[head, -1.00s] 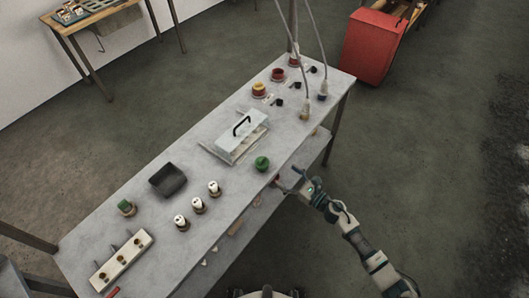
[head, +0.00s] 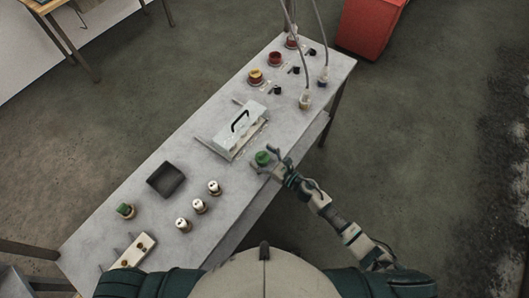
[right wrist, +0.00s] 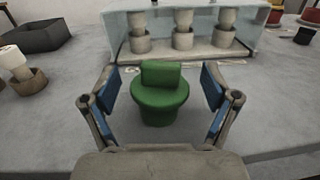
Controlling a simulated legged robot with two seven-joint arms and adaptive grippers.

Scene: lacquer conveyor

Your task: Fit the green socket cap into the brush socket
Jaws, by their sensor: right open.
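A green cap (head: 263,158) with a raised grip block stands upright on the grey table (head: 225,180) near its right edge. In the right wrist view the green cap (right wrist: 160,98) sits between the two blue-padded fingers, with a gap on each side. My right gripper (head: 268,163) is open around the cap and not closed on it. A second green-topped piece (head: 125,210) sits in a brownish ring at the table's left end. I cannot tell which holder is the brush socket. My left gripper is not in view.
A clear-sided cover with a black handle (head: 240,121) stands behind the cap, over several pale cylinders (right wrist: 183,30). A dark tray (head: 165,180) and 3 white-topped pieces (head: 200,205) stand left. Red and yellow knobs (head: 256,77) and hanging cables are at the far end.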

